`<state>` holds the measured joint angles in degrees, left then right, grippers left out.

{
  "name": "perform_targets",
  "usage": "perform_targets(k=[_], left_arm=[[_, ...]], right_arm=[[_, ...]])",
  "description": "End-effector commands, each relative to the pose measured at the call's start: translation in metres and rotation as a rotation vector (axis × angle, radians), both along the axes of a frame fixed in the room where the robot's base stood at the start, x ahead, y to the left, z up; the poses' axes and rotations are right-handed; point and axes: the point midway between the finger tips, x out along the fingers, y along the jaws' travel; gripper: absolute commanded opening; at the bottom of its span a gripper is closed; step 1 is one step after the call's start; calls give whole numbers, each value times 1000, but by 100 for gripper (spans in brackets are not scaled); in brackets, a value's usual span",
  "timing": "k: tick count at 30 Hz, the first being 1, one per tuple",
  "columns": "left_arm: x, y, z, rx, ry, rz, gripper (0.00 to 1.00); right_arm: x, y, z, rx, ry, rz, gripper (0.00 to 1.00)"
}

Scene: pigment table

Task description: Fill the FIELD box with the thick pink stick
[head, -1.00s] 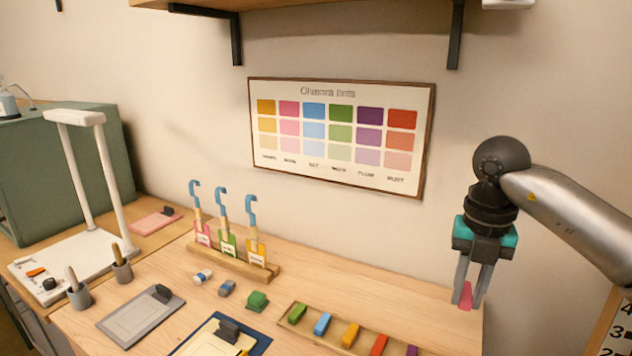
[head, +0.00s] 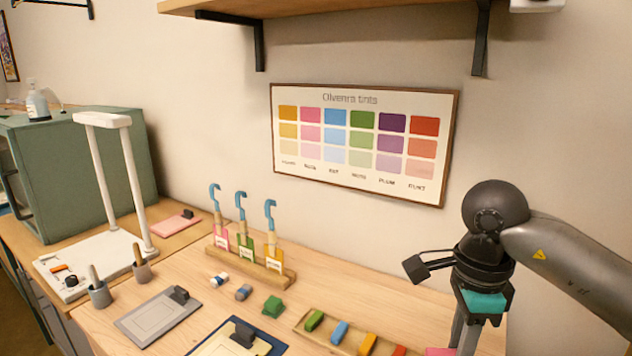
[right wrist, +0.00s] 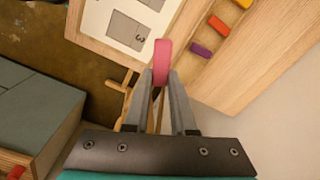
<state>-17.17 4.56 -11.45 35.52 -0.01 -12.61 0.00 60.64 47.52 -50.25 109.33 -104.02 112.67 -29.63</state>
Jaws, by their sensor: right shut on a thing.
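My right gripper (head: 461,338) is shut on the thick pink stick (head: 441,351), low at the bottom edge of the head view. In the right wrist view the pink stick (right wrist: 162,62) stands out between the fingertips (right wrist: 162,82), held in the air. No FIELD label is readable in either view. A clipped sheet on a dark blue board (head: 268,347) is cut off by the bottom edge of the head view. My left gripper is not in view.
A tray (head: 301,329) holds several coloured sticks. A rack (head: 250,268) with hooked tools stands behind a green block (head: 273,306). A grey clipboard (head: 157,318) lies to the left.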

Motion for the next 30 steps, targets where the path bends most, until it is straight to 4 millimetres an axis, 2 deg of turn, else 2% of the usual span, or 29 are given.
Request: perform_targets(k=[21,25,30], left_arm=[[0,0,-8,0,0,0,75],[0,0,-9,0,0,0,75],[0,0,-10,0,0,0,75]], right_arm=[[-45,39,-20,12,10,1359,0],[-51,43,-23,13,9,1541,0],[-56,47,-24,15,9,1679,0]])
